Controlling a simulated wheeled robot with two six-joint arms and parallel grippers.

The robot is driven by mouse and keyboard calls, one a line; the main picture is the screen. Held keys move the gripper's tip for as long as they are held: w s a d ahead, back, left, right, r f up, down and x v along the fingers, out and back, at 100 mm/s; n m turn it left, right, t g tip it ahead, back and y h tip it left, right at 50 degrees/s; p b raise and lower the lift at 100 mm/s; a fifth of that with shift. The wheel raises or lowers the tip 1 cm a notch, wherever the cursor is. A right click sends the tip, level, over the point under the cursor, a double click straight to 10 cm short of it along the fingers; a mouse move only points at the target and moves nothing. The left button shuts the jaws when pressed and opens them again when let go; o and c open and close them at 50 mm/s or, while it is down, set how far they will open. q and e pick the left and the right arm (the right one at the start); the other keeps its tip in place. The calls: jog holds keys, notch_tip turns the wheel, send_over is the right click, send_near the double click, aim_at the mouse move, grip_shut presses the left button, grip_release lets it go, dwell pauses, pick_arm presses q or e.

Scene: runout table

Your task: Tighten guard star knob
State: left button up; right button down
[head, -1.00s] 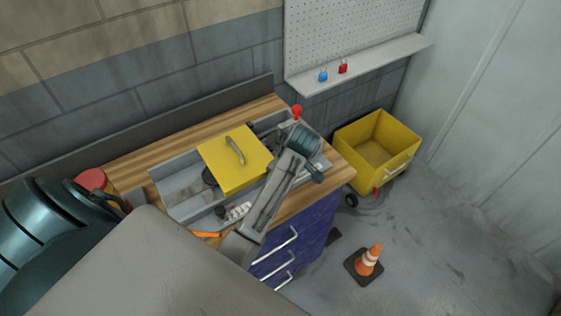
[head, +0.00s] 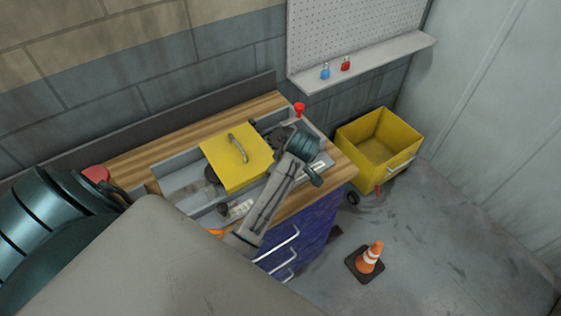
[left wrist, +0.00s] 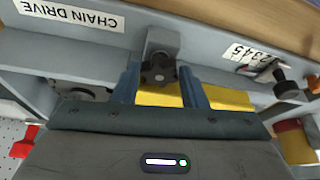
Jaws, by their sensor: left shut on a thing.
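The yellow guard (head: 235,160) with its grey handle lies over the grey runout channel on the bench, and a strip of it shows in the left wrist view (left wrist: 228,98). The dark star knob (left wrist: 158,71) sits at a grey block on the channel wall. My left gripper (left wrist: 160,84) has its two blue fingers on either side of the knob, shut on it. In the head view my left gripper (head: 276,134) is dark and small beside the teal wrist, by the guard's right end; the knob cannot be made out there. My right gripper is not in view.
A red button (head: 299,108) stands at the bench's back right. Another dark knob (left wrist: 286,80) and a "CHAIN DRIVE" label (left wrist: 70,14) show in the wrist view. A yellow bin (head: 378,145) and a traffic cone (head: 370,256) stand on the floor to the right.

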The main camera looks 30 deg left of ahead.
pick_arm(q)
jog(key=shift+s+m, duration=0.1)
jog(key=shift+m, duration=0.3)
jog(key=shift+s+m+t, duration=0.1)
jog(key=shift+m+t, duration=0.3)
jog(key=shift+m, duration=0.3)
jog(key=m, duration=0.1)
jog(key=m+t, duration=0.1)
jog(key=m, duration=0.1)
jog(key=shift+s+a+h, duration=0.15)
jog(key=shift+a+h, duration=0.05)
jog(key=shift+h, duration=0.2)
jog(key=shift+m+t+h, duration=0.3)
jog(key=shift+m+t, duration=0.1)
jog(key=shift+m, duration=0.8)
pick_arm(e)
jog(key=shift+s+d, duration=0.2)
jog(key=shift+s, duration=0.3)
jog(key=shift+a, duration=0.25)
pick_arm(q)
jog(key=o, duration=1)
jog(key=shift+a, duration=0.1)
jog(key=shift+c, duration=0.2)
